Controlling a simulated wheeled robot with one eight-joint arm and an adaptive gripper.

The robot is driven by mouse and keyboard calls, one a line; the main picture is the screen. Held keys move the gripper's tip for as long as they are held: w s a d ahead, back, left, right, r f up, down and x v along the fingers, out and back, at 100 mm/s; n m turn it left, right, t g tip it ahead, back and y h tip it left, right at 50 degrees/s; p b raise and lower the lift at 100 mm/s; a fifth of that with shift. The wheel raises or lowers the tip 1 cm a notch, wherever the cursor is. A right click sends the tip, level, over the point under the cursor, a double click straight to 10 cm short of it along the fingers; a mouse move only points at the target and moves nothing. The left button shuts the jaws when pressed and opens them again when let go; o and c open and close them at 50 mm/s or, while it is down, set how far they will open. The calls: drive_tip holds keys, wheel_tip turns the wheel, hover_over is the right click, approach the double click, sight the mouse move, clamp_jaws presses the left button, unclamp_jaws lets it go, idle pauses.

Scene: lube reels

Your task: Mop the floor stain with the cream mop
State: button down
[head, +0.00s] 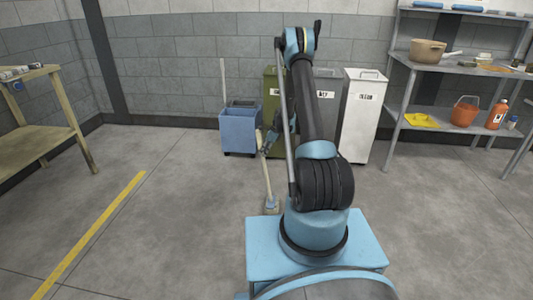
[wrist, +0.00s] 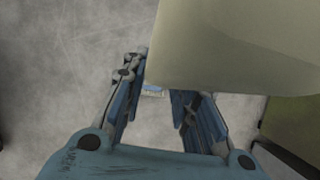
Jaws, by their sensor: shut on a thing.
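The cream mop (head: 266,182) stands nearly upright on the floor, tilted a little, with its head (head: 271,205) down beside my base. My gripper (head: 265,146) is shut on the upper part of the mop's handle. In the wrist view my gripper (wrist: 158,88) shows its two blue fingers, and a large cream surface of the mop (wrist: 225,50) fills the upper right, close to the camera. This surface hides part of the fingertips. I cannot make out the floor stain in either view; my arm and base cover part of the floor.
A blue mop bucket (head: 240,131) with an upright pole (head: 223,84) stands by the back wall. Green (head: 270,84), grey (head: 326,115) and white (head: 357,115) bins stand beside it. A shelf unit (head: 438,115) is right, a wooden bench (head: 40,138) left. The left floor is open.

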drive_tip(key=w+a+y, duration=0.2)
drive_tip(key=w+a, duration=0.1)
drive_tip(key=a, duration=1)
drive_tip(key=w+a+f+t+y, duration=0.1)
drive_tip(key=w+a+y, duration=0.1)
drive_tip(key=a, duration=1.1)
drive_tip(key=shift+w+a, duration=0.2)
drive_tip(key=shift+w, duration=0.25)
idle(1.5)
drive_tip(key=s+a+r, duration=0.2)
drive_tip(key=s+r, duration=0.7)
drive_tip(key=s, duration=0.2)
drive_tip(key=shift+s+a, duration=0.3)
drive_tip(key=shift+s, duration=0.05)
idle(1.1)
idle(0.9)
